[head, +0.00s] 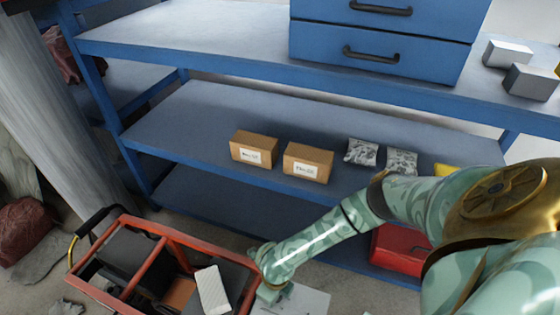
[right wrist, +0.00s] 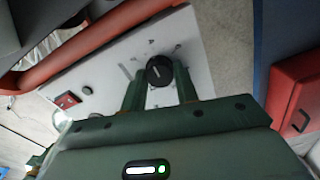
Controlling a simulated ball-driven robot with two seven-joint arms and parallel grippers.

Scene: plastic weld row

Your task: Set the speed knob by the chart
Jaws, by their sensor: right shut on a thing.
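The black speed knob (right wrist: 159,69) sits on a pale grey panel (right wrist: 105,72) in the right wrist view, with a light pointer line across its face. Small marks lie around it, too small to read. My right gripper (right wrist: 157,84) has its two green fingers on either side of the knob and is shut on it. In the head view my right gripper (head: 271,291) is low in the middle, over the pale panel (head: 308,300), and the knob is hidden there. I cannot make out a chart. My left gripper is not in view.
An orange-red frame cart (head: 163,234) with dark items stands left of the panel. A red switch (right wrist: 67,100) is on the panel. Blue shelving (head: 205,110) behind holds cardboard boxes (head: 307,163) and silvery bags (head: 362,152). A red case (head: 397,252) is at right.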

